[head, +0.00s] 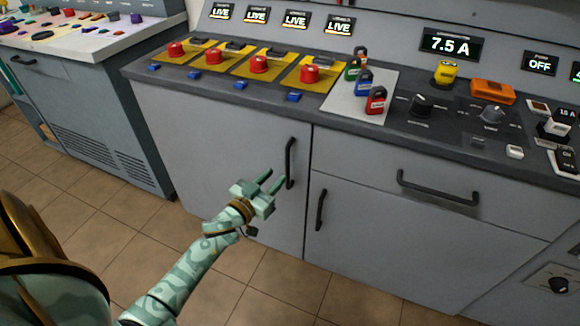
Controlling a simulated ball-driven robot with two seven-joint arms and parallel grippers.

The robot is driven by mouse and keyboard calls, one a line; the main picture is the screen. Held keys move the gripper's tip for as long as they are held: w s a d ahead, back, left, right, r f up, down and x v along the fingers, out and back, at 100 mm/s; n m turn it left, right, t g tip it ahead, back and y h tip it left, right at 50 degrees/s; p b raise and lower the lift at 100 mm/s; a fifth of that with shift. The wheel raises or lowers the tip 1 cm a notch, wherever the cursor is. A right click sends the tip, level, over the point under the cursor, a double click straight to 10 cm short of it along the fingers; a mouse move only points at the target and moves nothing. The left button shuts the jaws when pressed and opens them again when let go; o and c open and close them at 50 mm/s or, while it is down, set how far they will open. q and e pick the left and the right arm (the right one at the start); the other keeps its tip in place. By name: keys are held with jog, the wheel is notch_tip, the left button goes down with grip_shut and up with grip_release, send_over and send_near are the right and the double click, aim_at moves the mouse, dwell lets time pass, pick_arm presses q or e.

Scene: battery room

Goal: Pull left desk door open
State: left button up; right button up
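The left desk door (215,155) is a grey panel on the desk front, and it looks closed. Its black vertical handle (290,163) is near the door's right edge. My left gripper (272,180) is just left of this handle, fingers pointing toward it. The two green fingers are apart, with a gap between them and nothing seen in the gap. I cannot tell whether a fingertip touches the handle. My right gripper is not in view.
To the right are another door with a black handle (320,209) and a drawer with a wide handle (438,187). The desk top (330,104) carries red buttons, padlocks and knobs. Another console (85,120) stands at left. The tiled floor (120,228) before the desk is clear.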

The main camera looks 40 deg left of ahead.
pick_arm(q)
jog(key=w+b, duration=0.2)
jog(key=w, duration=0.5)
jog(key=shift+w+a, duration=0.15)
grip_shut()
